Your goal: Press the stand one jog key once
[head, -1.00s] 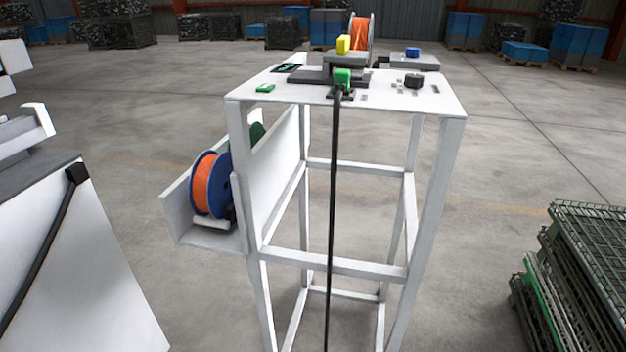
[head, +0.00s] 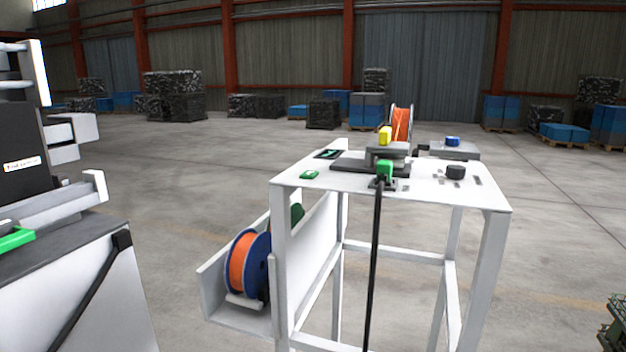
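A white-framed stand (head: 470,196) is right of centre in the head view. On its top are a small green block (head: 310,174), a yellow block (head: 385,135) on a grey mechanism (head: 345,165), a green plug-like block (head: 385,171) with a black cable, a black knob (head: 455,172) and a blue piece (head: 452,141). Several small grey marks or pads lie near the knob. I cannot tell which of these, if any, is the stand one jog key. No label is readable on the stand. Neither of my grippers is in view.
A grey and white machine (head: 90,290) with a green part (head: 14,240) fills the left edge. A side tray (head: 213,290) on the stand holds an orange-and-blue spool (head: 248,265). Another orange spool (head: 401,124) stands behind the top. Open floor (head: 180,190) separates machine and stand.

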